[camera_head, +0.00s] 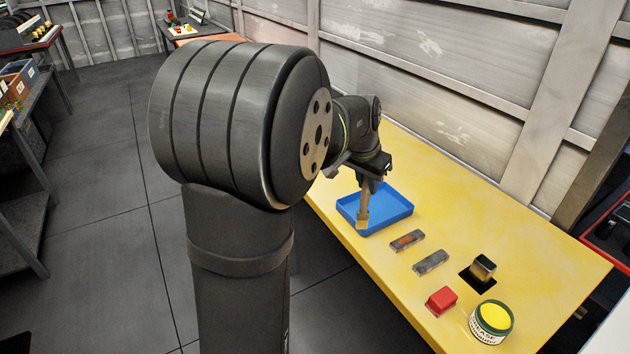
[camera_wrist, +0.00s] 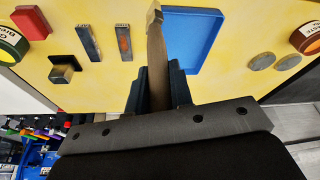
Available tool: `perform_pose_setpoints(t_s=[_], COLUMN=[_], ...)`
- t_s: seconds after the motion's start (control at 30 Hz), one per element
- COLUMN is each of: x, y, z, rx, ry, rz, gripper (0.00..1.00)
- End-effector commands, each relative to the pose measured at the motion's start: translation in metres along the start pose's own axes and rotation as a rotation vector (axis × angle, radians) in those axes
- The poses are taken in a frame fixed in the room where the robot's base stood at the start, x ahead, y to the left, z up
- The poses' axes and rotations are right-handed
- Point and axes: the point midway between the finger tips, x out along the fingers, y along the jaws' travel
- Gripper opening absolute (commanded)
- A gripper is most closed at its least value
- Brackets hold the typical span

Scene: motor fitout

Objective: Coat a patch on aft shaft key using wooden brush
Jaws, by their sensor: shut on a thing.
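My gripper (camera_head: 369,184) is shut on the wooden brush (camera_head: 364,207), which hangs head-down over the near edge of the blue tray (camera_head: 398,213). In the wrist view the brush (camera_wrist: 157,60) sticks out between the fingers, its head beside the tray's wall. Two grey bar-shaped keys lie on the yellow table, clear of the brush. The key nearer the tray (camera_head: 400,244) bears a reddish-orange patch; the other key (camera_head: 430,262) looks plain grey. I cannot tell which is the aft shaft key. The wrist view shows the patched key (camera_wrist: 124,42) and the plain key (camera_wrist: 88,42).
A red block (camera_head: 441,300), a dark block on a black base (camera_head: 483,268) and a green-rimmed tin with a yellow top (camera_head: 491,322) stand beyond the keys. The wrist view shows another tin (camera_wrist: 308,36) and two grey discs (camera_wrist: 262,62). A wall runs behind the yellow table (camera_head: 530,250).

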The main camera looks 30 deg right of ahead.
Motion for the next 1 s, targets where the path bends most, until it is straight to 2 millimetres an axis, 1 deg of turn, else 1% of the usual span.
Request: perform_pose_setpoints(t_s=[0.03, 0.07, 0.1, 0.2, 0.3, 0.4, 0.5, 0.6, 0.77, 1.0], x=[-0.003, -0.004, -0.007, -0.013, -0.018, -0.022, -0.025, -0.025, -0.019, -0.001], y=[0.025, 0.038, 0.055, 0.095, 0.127, 0.15, 0.165, 0.171, 0.172, 0.171], z=[-0.009, -0.012, -0.016, -0.024, -0.029, -0.031, -0.031, -0.031, -0.029, -0.023], rx=[0.046, 0.07, 0.101, 0.172, 0.23, 0.272, 0.297, 0.308, 0.31, 0.309], ry=[0.002, 0.001, 0.001, 0.001, 0.0, 0.0, 0.0, -0.001, -0.002, -0.003], rz=[0.014, 0.021, 0.031, 0.052, 0.071, 0.083, 0.091, 0.095, 0.095, 0.095], gripper=[0.0, 0.0, 0.0, 0.0, 0.0, 0.0, 0.0, 0.0, 0.0, 0.0])
